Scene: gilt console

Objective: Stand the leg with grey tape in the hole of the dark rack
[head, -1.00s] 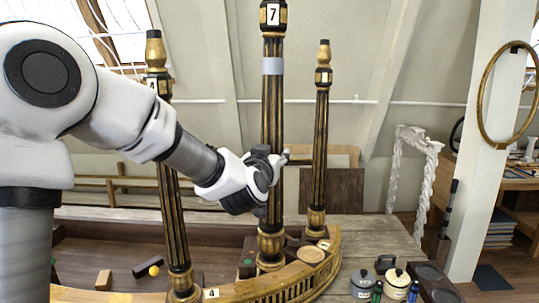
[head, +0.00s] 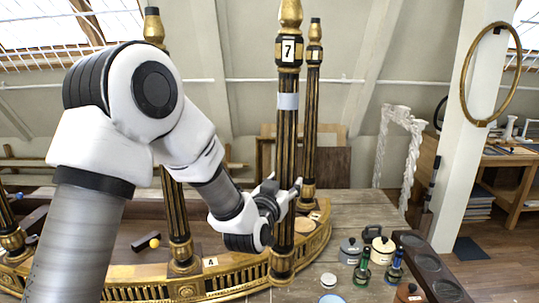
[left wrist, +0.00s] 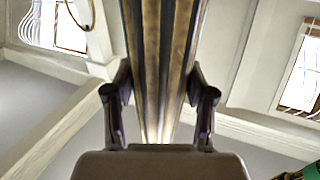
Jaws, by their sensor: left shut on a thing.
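The leg with grey tape (head: 287,145) is a tall, dark, gilt-ribbed post with a label 7 and a gold tip. It is upright, and its foot shows in front of the gilt console rail. My left gripper (head: 284,193) is shut on its shaft below the tape. In the left wrist view the shaft (left wrist: 162,60) runs up between the two fingers (left wrist: 163,105). The dark rack (head: 437,276) lies at the lower right with round holes in its top, apart from the leg. My right gripper is not in view.
The curved gilt console (head: 140,291) carries other standing legs (head: 310,130). A grey pot (head: 350,250), a cream pot (head: 383,250) and green and blue bottles (head: 362,268) stand between the held leg and the rack. Bare wooden tabletop (head: 350,215) lies behind them.

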